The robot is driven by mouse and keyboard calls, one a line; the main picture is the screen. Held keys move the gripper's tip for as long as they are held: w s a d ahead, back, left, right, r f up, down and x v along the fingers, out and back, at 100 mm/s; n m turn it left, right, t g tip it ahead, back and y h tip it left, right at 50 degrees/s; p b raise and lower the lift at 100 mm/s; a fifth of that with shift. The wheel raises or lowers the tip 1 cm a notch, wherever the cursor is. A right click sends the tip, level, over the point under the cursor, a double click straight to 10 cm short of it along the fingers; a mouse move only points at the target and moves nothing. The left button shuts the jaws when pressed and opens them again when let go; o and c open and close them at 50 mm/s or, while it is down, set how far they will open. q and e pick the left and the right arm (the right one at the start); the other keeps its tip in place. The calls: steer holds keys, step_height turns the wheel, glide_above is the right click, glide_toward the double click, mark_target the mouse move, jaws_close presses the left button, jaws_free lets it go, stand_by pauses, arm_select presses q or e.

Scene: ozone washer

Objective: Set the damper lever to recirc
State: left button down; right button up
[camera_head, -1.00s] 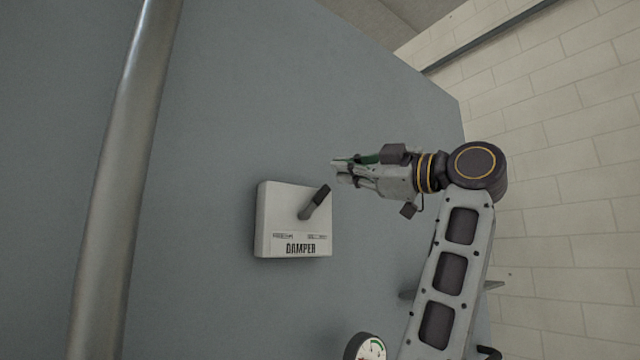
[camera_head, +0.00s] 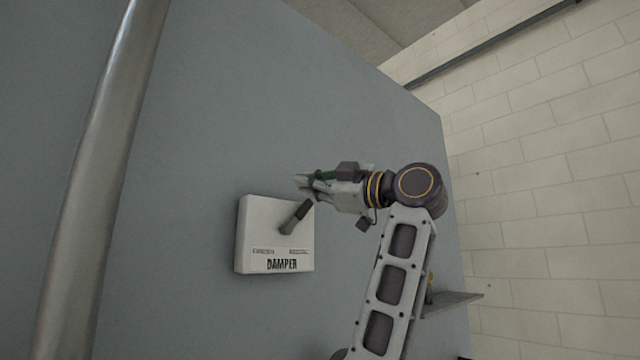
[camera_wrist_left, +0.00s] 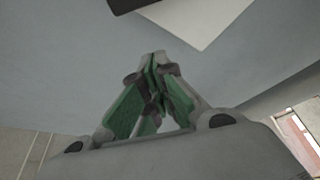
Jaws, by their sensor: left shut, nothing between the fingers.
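The damper box (camera_head: 258,235) is a white block on the blue-grey panel, marked DAMPER, with two smaller labels too small to read. Its dark-gripped lever (camera_head: 296,217) leans up and to the right. My left gripper (camera_head: 298,183) is shut and empty, its fingertips just above the box's upper right part in the picture, near the lever's tip. I cannot tell whether they touch it. In the left wrist view the closed green-padded fingers (camera_wrist_left: 155,58) point toward a white face, likely the box (camera_wrist_left: 205,18), with a dark piece at the top edge. My right gripper is not in view.
A thick metal pipe (camera_head: 100,180) runs down the left side. The blue-grey panel (camera_head: 230,110) is bare around the box. A small grey shelf (camera_head: 452,303) juts out at the lower right, and a pale block wall (camera_head: 550,180) stands beyond.

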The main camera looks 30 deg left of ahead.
mark_target(298, 216)
arm_select(q)
steer(key=w+a+p, duration=0.1)
steer(key=w+a+f, duration=0.1)
steer(key=w+a+p, duration=0.1)
steer(key=shift+w+a+f+p, duration=0.25)
steer(key=shift+a+f+p, duration=0.05)
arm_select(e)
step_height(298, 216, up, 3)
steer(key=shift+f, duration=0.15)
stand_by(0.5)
